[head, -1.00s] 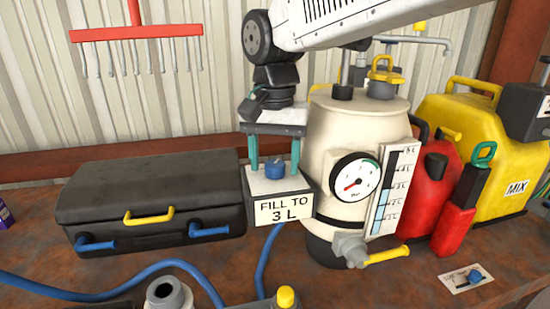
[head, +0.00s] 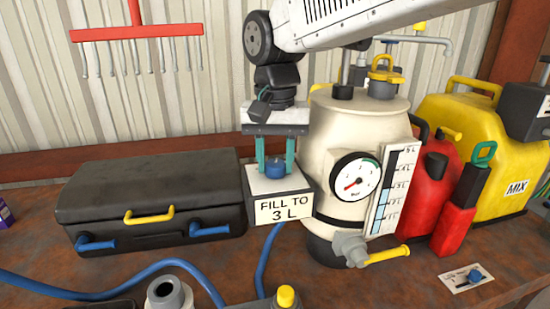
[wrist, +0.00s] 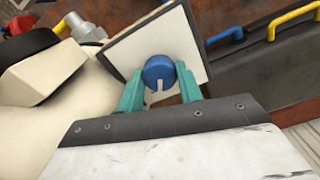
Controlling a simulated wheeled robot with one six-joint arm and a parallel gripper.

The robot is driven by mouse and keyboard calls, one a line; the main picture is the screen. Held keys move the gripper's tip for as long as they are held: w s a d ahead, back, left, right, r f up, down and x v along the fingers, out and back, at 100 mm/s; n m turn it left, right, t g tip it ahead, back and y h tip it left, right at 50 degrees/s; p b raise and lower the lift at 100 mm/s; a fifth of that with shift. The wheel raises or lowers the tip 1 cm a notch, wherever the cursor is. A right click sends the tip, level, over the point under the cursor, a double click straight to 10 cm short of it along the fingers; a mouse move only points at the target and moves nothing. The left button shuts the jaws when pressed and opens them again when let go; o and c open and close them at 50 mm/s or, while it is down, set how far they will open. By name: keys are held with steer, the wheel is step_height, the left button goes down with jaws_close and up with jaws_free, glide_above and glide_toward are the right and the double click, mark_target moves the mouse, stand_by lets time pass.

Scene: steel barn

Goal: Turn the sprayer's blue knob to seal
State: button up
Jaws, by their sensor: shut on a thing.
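The blue knob (head: 275,168) sits on top of a pale box with a "FILL TO 3 L" sign (head: 284,209) on its front, beside the sprayer. My gripper (head: 275,165) points down over the box, its teal fingers shut on the knob from both sides. In the wrist view the knob (wrist: 159,71) lies between the fingertips (wrist: 158,82), with a pale pointer mark on it facing my gripper. The cream sprayer tank (head: 335,120) stands upright just right of the box, with a round dial (head: 355,177) and a level scale (head: 394,187).
A black case (head: 150,195) with blue latches lies left of the box. Right of the tank stand a red can (head: 425,185) and a yellow MIX can (head: 480,150). A blue hose (head: 110,285) and a yellow-handled tap (head: 385,255) are in front.

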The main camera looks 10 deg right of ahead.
mark_target(275, 164)
steer(key=n, duration=1.2)
stand_by(0.5)
steer(key=o, duration=1)
steer(key=shift+r, duration=0.1)
step_height(275, 164, up, 8)
steer(key=shift+f, duration=0.15)
steer(key=shift+s+a+n, duration=0.1)
steer(key=shift+n, duration=0.2)
